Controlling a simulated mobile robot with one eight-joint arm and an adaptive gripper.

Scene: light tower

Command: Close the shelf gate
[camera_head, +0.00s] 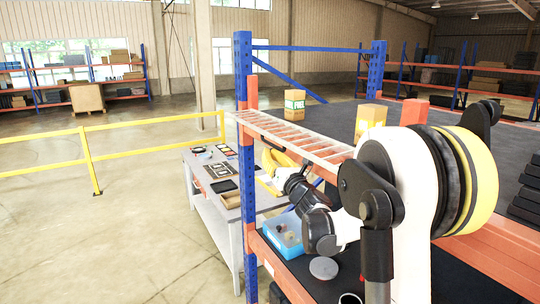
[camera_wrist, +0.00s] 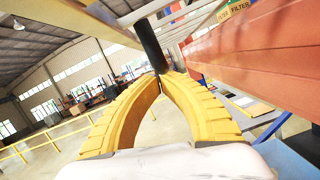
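The shelf gate appears to be the pale, ladder-like frame (camera_head: 290,136) with white slats and orange rails, lying nearly flat along the shelf's front edge in the head view. In the wrist view, pale rails (camera_wrist: 95,22) run across the top, with a black bar (camera_wrist: 151,45) among them. My gripper (camera_wrist: 160,76) has yellow fingers whose tips come together at the lower end of this bar and seem to pinch it. In the head view my gripper (camera_head: 274,160) is just below the gate, partly hidden by my wrist.
The shelf has blue posts (camera_head: 243,110) and orange beams (camera_wrist: 265,60). Boxes (camera_head: 295,103) stand on its dark upper deck. A blue bin (camera_head: 284,236) is on the lower level. A workbench (camera_head: 215,205) stands beside it. A yellow railing (camera_head: 130,154) crosses the open floor at left.

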